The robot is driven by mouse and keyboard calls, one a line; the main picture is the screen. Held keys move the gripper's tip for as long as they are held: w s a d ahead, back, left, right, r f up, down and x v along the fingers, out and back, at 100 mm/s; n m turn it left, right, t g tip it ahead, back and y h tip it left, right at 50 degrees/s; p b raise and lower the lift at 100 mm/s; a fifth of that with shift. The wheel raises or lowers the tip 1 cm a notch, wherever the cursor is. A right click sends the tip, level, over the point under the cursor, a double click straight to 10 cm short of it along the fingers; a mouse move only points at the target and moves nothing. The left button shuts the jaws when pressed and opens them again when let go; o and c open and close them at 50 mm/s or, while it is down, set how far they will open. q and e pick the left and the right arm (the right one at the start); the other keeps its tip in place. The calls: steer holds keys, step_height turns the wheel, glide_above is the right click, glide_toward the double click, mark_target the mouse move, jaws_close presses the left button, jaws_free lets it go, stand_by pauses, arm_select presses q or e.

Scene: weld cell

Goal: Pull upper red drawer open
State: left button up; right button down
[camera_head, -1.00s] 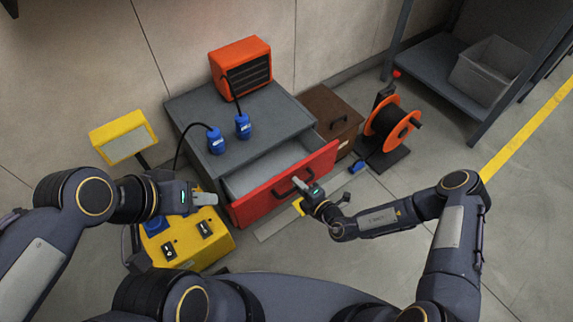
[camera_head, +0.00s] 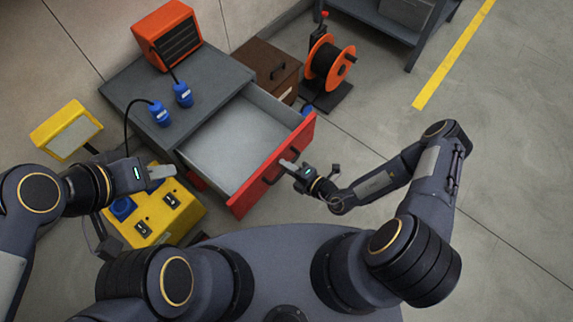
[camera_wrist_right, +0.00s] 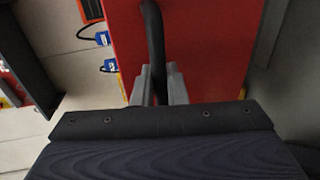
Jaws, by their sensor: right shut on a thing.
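The upper red drawer (camera_head: 272,168) stands well out of the grey cabinet (camera_head: 222,72), and its bare grey inside shows. Its red front also fills the middle of the right wrist view (camera_wrist_right: 205,50). My right gripper (camera_head: 286,165) is shut on the drawer's dark handle (camera_wrist_right: 154,40); in the right wrist view its fingers (camera_wrist_right: 158,85) lie on either side of the bar. My left gripper (camera_head: 163,172) is empty, left of the drawer and above a yellow box; whether its fingers are apart is unclear.
An orange heater (camera_head: 168,36) and two blue plugs (camera_head: 160,114) are on the cabinet top. The yellow box (camera_head: 155,212) stands left of the drawer. A brown case (camera_head: 266,68) and an orange cable reel (camera_head: 328,62) stand right of the cabinet. Floor at right is clear.

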steer(key=c, duration=1.8)
jaws_free()
steer(key=p+v, duration=0.1)
steer(key=v, duration=0.6)
steer(key=shift+s+d, duration=0.3)
